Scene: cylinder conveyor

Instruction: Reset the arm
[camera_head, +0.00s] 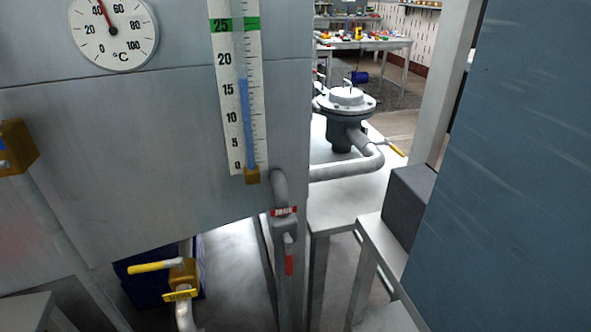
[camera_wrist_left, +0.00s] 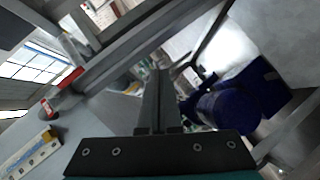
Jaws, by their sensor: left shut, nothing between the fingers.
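My left gripper (camera_wrist_left: 157,76) shows only in the left wrist view. Its two dark fingers are together, with nothing seen between them. They point away from the camera, toward pipes and a dark blue rounded thing (camera_wrist_left: 228,108) beyond; I cannot tell how far off these are. Neither of my grippers shows in the head view, and my right gripper is in neither view.
In the head view a grey panel with a round dial (camera_head: 115,35) and a level scale (camera_head: 238,90) fills the left. A red-handled valve (camera_head: 287,235) and yellow-handled valve (camera_head: 165,268) sit below. A flanged pump (camera_head: 345,105) stands behind; a blue-grey panel (camera_head: 505,190) blocks the right.

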